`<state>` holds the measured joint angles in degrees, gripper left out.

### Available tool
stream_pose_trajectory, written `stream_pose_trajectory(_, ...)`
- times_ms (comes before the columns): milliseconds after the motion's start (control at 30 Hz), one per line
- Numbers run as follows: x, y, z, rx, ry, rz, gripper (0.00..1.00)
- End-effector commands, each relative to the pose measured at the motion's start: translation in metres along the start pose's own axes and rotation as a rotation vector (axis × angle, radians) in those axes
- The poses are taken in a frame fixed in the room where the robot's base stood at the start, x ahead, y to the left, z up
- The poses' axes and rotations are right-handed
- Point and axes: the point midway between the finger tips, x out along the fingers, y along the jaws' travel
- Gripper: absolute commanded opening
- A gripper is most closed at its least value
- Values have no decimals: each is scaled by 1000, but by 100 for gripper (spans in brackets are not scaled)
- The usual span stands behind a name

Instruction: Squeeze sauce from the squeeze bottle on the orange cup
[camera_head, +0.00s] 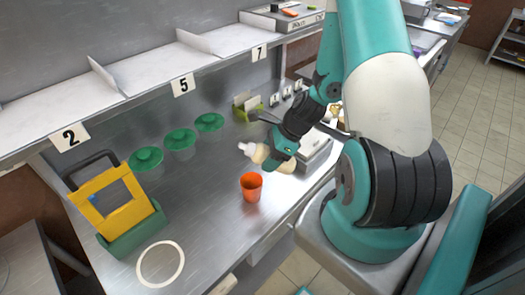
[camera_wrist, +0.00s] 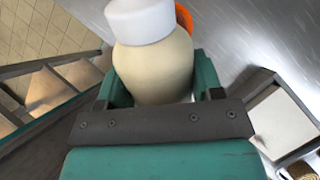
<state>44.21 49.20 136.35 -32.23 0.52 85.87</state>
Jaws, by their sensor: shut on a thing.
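The squeeze bottle (camera_head: 262,156) is cream-coloured with a white cap. My gripper (camera_head: 280,152) is shut on it and holds it tilted, nozzle pointing left, above and behind the orange cup. The bottle's body (camera_wrist: 155,65) fills the middle of the wrist view between the two teal fingers of my gripper (camera_wrist: 152,88); its nozzle is out of that view. The orange cup (camera_head: 251,187) stands upright on the steel counter. In the wrist view only a strip of the orange cup (camera_wrist: 184,18) shows behind the white cap.
Several green-lidded pots (camera_head: 180,140) sit in the counter's back left. A yellow frame in a green holder (camera_head: 130,233) stands at left, with a white ring (camera_head: 160,264) in front. A shelf (camera_head: 150,66) with number signs overhangs the back. The counter around the cup is clear.

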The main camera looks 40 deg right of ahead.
Motion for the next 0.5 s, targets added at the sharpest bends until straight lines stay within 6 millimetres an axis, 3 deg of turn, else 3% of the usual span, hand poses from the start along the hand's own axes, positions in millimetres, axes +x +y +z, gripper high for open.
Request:
stream_pose_trajectory(333,-17,-1,-37,35,503,-4,50)
stream_pose_trajectory(500,-16,0,-29,48,723,-1,50)
